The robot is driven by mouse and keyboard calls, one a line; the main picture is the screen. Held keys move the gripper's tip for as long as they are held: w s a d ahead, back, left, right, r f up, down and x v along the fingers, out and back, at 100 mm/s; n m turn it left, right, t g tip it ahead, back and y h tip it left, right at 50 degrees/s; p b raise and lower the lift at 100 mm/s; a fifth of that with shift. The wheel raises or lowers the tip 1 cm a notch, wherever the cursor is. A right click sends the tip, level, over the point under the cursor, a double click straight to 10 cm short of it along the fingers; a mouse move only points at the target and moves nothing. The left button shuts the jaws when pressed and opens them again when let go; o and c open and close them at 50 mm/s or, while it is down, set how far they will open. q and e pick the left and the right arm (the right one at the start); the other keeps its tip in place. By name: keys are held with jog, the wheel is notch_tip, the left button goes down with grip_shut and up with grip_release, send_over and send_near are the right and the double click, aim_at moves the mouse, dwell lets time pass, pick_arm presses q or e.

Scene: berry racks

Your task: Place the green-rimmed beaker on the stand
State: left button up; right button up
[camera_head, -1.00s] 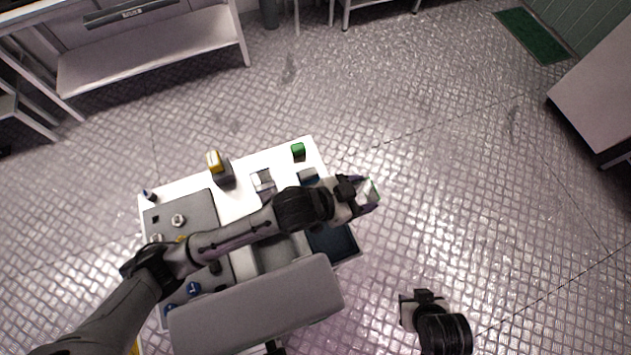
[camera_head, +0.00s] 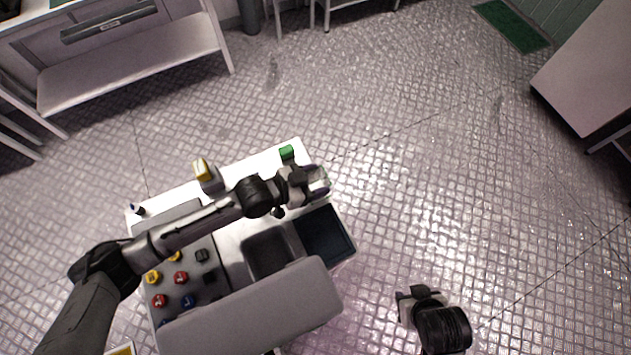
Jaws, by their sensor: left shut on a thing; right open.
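My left gripper (camera_head: 318,181) is shut on the green-rimmed beaker (camera_head: 324,186), at the far right end of the white table (camera_head: 267,160). The beaker is small and mostly hidden by the fingers; only a sliver of its pale, greenish edge shows. I cannot make out with certainty which thing is the stand; part of the table is hidden under my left arm. My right gripper (camera_head: 418,293) is open and empty, over the floor to the right of the table.
A green block (camera_head: 287,152) and a grey device with a yellow top (camera_head: 206,174) stand along the far edge. A dark blue tray (camera_head: 322,234) and a grey bin (camera_head: 268,252) are on the right half. Several coloured knobs (camera_head: 181,278) are at left. Floor around is clear.

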pick_arm(q)
jog(key=shift+f, duration=0.9)
jog(key=shift+f, duration=0.2)
jog(key=o, duration=1)
jog(key=shift+r, duration=0.1)
jog(key=shift+r, duration=0.25)
jog(key=v, duration=1)
jog(key=shift+s+a+f, duration=0.1)
jog(key=shift+s+a, duration=0.15)
jog(key=shift+a, duration=0.05)
jog(key=shift+o, duration=0.4)
jog(key=shift+s+a+r, duration=0.3)
jog(key=shift+a, duration=0.15)
